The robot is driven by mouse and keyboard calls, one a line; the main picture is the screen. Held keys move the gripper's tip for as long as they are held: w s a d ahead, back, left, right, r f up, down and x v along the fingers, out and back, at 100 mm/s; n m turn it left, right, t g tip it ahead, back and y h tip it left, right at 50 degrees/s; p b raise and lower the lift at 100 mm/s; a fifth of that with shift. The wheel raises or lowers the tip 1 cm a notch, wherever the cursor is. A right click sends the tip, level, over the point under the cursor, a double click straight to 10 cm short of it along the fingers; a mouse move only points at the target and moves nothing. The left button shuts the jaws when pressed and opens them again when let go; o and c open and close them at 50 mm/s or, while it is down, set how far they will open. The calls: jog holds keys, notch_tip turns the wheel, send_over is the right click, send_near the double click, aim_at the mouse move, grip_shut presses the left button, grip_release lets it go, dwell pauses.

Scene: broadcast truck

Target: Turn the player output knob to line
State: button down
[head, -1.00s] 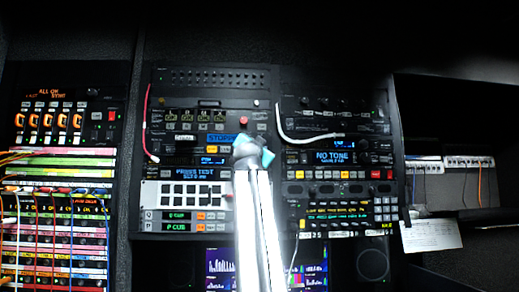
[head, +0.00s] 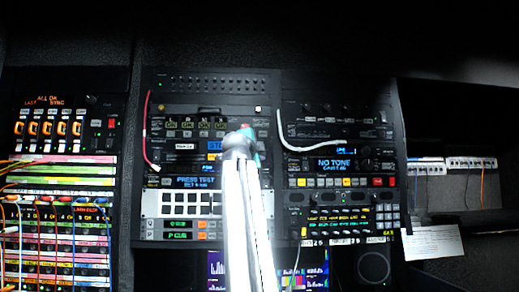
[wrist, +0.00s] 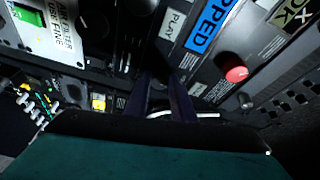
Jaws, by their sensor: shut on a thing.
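The player panel carries a blue display in the middle rack (head: 214,146); the wrist view shows it close as a blue display reading "PPED" (wrist: 212,25), beside a "PLAY" label (wrist: 172,25). A red round control (wrist: 236,73) sits right of my fingers, apart from them. My gripper (wrist: 163,95) has two dark fingers close together against the panel, shut on a small knob that they largely hide. The knob's pointer and its line marking cannot be read. In the head view my arm covers the fingertips and this part of the panel.
A white cable (head: 312,146) hangs right of my arm and a red cable (head: 147,130) left of it. A small metal toggle (wrist: 245,101) stands near the red control. Patch cords (head: 40,215) crowd the left rack.

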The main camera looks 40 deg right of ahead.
jog(key=shift+s+d+r+m+g+y+p, duration=0.15)
jog(key=shift+m+y+p, duration=0.4)
jog(key=shift+m+p, duration=0.65)
jog(key=shift+w+a+r+m+g+y+p, duration=0.15)
jog(key=shift+m+y+p, duration=0.35)
jog(key=shift+m+p, duration=0.7)
jog(key=shift+s+d+r+m+g+y+p, duration=0.15)
jog(key=shift+m+y+p, duration=0.4)
jog(key=shift+m+p, duration=0.6)
jog(key=shift+m, duration=0.35)
jog(key=c, duration=1.5)
grip_release()
